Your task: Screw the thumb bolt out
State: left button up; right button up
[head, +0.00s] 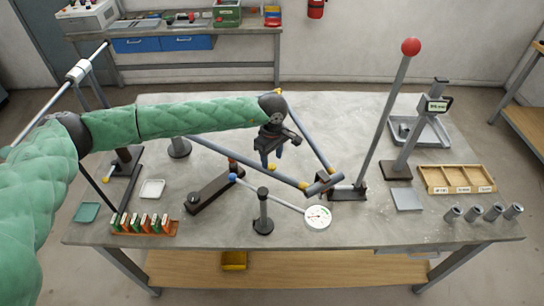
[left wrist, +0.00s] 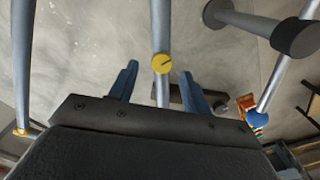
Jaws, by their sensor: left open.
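The thumb bolt is a round yellow knob with a dark slot; in the left wrist view the thumb bolt (left wrist: 162,63) sits on a grey-blue tube, just beyond and between my fingertips. In the head view a small yellow piece (head: 272,167) shows just below my fingers; I cannot tell if it is the same knob. The tube frame (head: 245,158) has yellow corner pieces. My right gripper is out of view.
A tall lever with a red ball (head: 411,47) stands right of the frame. A round dial (head: 318,217), a black stand (head: 263,215) and a dark bar fixture (head: 212,190) are in front. A wooden tray (head: 456,178) and several grey cylinders lie at the right.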

aim_at(272, 167)
pick_arm(q)
jog(key=shift+f, duration=0.4)
jog(key=shift+s+f+p, duration=0.25)
jog(key=shift+f+p, duration=0.2)
jog(key=shift+f, duration=0.1)
jog(key=shift+w+f, duration=0.15)
